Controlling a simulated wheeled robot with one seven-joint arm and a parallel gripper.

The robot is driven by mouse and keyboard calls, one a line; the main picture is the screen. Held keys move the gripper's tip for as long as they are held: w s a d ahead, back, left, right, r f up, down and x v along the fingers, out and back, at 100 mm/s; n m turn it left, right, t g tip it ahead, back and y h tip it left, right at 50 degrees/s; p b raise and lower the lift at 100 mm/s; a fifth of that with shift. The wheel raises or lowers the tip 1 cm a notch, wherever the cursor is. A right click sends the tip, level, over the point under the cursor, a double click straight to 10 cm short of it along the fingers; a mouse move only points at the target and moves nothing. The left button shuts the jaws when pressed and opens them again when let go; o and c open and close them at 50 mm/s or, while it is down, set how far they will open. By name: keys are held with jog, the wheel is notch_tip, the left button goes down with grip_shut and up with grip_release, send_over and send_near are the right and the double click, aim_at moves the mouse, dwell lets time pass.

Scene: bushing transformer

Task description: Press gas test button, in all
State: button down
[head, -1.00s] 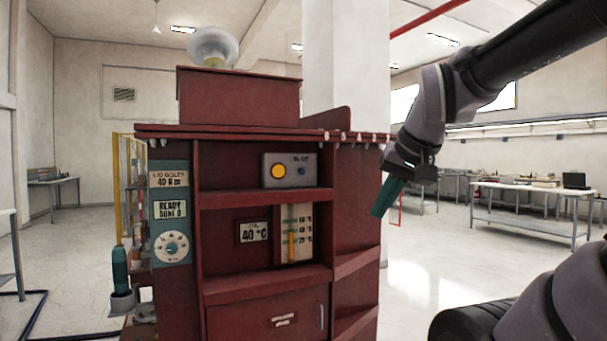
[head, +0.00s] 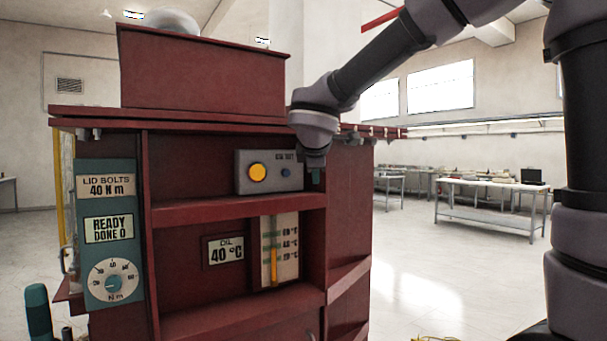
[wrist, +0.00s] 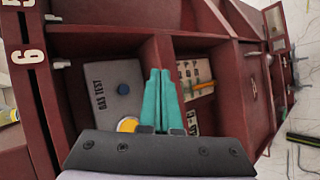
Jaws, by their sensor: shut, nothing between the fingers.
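The grey gas test box (head: 241,186) stands on the upper shelf of the red transformer cabinet. In the head view, only a bit of teal shows right of the box, apart from the button.
A lid bolts panel (head: 109,235) with a dial is on the cabinet's left. An oil temperature display (head: 225,250) and a level gauge (head: 280,250) sit on the shelf below. The red shelf edge (head: 220,208) runs under the box. Open floor (head: 420,270) lies to the right.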

aim_at(286, 173)
jog(key=shift+w+a+n, duration=0.5)
jog(key=shift+w+a, duration=0.2)
jog(key=shift+a, duration=0.1)
jog(key=shift+w, duration=0.1)
jog(key=shift+w+a, duration=0.8)
jog(key=shift+w, duration=0.4)
jog(key=shift+w+a, duration=0.8)
jog(key=shift+w, duration=0.4)
jog(key=shift+w+a, duration=0.8)
jog(key=shift+w, duration=0.4)
jog(key=shift+w+a, duration=0.2)
jog(key=shift+w, duration=0.1)
jog(key=shift+w+a, duration=0.3)
jog(key=shift+w, duration=0.15)
jog(key=shift+s+d+r, duration=0.1)
jog(key=shift+s, duration=0.05)
jog(key=shift+s+d, duration=0.4)
jog(key=shift+s, duration=0.25)
